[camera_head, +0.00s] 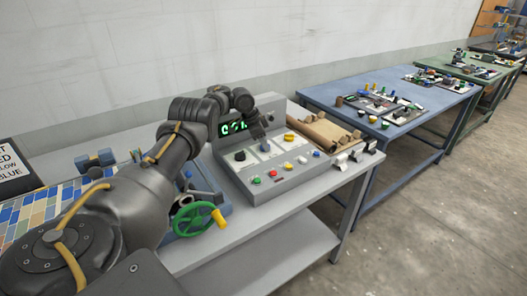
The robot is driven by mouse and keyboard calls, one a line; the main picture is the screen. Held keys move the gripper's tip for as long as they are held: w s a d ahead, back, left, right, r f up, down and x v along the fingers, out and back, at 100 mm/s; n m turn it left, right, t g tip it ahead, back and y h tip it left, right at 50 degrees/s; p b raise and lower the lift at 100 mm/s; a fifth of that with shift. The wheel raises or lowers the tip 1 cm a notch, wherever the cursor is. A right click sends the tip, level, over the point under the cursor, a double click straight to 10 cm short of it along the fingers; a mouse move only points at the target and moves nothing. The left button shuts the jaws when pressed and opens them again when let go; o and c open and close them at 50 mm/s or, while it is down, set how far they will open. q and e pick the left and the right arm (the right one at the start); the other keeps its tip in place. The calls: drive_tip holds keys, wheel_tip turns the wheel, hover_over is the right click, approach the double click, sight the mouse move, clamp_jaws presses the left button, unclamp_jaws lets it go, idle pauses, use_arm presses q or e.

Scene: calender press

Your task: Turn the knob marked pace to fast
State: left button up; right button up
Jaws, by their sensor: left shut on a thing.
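The grey control panel (292,178) stands on the workbench with a green lit display (232,128) at its back. A dark knob (240,156) sits at the left of its upper row, and a yellow knob (289,137) at the right. My left gripper (262,138) reaches down from the display side and is shut on the middle knob, which it mostly hides. The labels are too small to read, so I cannot tell which knob is marked pace or where it points. My right gripper is not in view.
Several coloured buttons, including a red one (272,174), line the panel's front. A green handwheel (194,219) with a yellow handle stands left of the panel. A brown roll tray (325,131) lies to the right. A blue table (330,95) stands beyond.

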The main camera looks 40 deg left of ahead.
use_arm(q)
drive_tip(key=shift+f+m+b, duration=0.1)
drive_tip(key=shift+m+b, duration=0.4)
drive_tip(key=shift+m, duration=0.2)
drive_tip(key=shift+g, duration=0.3)
drive_tip(key=o, duration=1)
drive_tip(key=shift+a+r, duration=0.1)
drive_tip(key=shift+r, duration=0.1)
drive_tip(key=v, duration=1)
drive_tip(key=shift+a+r, duration=0.15)
drive_tip(key=shift+r, duration=0.1)
